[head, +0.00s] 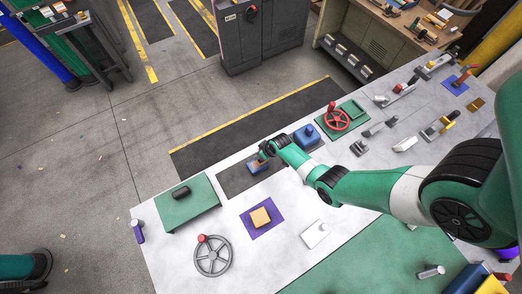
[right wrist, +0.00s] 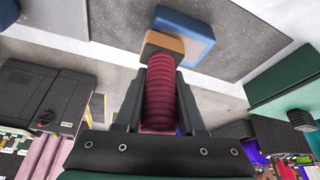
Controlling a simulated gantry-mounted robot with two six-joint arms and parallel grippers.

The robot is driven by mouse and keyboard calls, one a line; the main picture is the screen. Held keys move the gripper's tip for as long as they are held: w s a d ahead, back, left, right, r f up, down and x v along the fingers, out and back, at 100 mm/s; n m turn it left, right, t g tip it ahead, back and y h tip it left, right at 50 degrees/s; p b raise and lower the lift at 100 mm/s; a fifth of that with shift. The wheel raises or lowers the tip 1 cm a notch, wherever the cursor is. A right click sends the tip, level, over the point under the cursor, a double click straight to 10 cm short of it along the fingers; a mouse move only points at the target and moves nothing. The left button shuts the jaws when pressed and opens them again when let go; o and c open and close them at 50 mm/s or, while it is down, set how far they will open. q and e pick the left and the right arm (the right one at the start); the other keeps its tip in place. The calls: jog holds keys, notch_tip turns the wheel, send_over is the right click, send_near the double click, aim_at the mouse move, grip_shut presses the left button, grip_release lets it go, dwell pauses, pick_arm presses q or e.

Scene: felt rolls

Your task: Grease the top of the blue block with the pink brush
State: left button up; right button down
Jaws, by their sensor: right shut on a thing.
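The blue block (head: 257,168) lies on a dark grey mat (head: 234,181) near the far edge of the white table. It also shows in the right wrist view (right wrist: 190,30). My right gripper (head: 264,155) is over the block and is shut on the pink brush (right wrist: 162,95), whose ribbed handle stands between the fingers. The tan brush head (right wrist: 165,43) overlaps the block in the right wrist view; I cannot tell whether it touches the top. My left gripper is out of view; only part of my left arm shows at the lower left.
A green platform with a black object (head: 181,192) stands left of the mat. A yellow block on a purple mat (head: 261,217), a grey wheel (head: 212,256) and a white block (head: 315,234) lie nearer. A blue knobbed object (head: 307,135) and red wheel (head: 337,120) are to the right.

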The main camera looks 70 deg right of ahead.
jog(key=shift+f, duration=0.3)
jog(key=shift+w+a+r+b, duration=0.1)
jog(key=shift+w+a+b, duration=0.15)
jog(key=shift+w+a, duration=0.65)
jog(key=shift+w+a+b, duration=0.2)
jog(key=shift+w+a, duration=0.5)
jog(key=shift+a, duration=0.35)
jog(key=shift+s+d, duration=0.8)
jog(key=shift+d, duration=0.2)
jog(key=shift+s+d, duration=0.8)
jog(key=shift+d, duration=0.15)
jog(key=shift+w+a, duration=0.1)
jog(key=shift+a, duration=0.05)
